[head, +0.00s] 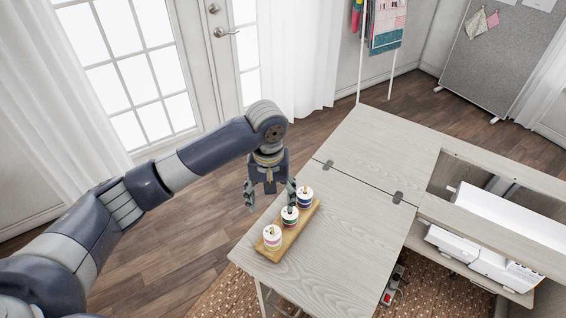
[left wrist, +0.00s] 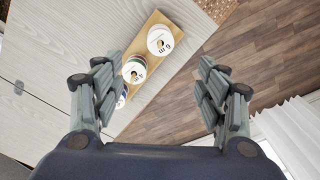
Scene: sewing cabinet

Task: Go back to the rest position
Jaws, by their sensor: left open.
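My left gripper (head: 270,194) is open and empty, pointing down at the left edge of the cabinet top. In the left wrist view its two fingers (left wrist: 163,95) are wide apart. Right beside it stand three ribbon spools in a row on a wooden tray (head: 265,252): a dark blue one (head: 305,197), a green one (head: 290,216) and a pinkish white one (head: 272,237). In the left wrist view two spools show clearly, one (left wrist: 160,41) and another (left wrist: 134,69); the third is partly hidden by a finger. My right gripper is not in view.
The pale wooden cabinet top (head: 345,232) is mostly bare, with two dark hinges. A white machine (head: 490,222) sits in the cabinet opening at right. Free floor (head: 190,215) lies left of the cabinet, before glass doors and curtains. A pinboard (head: 490,65) stands behind.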

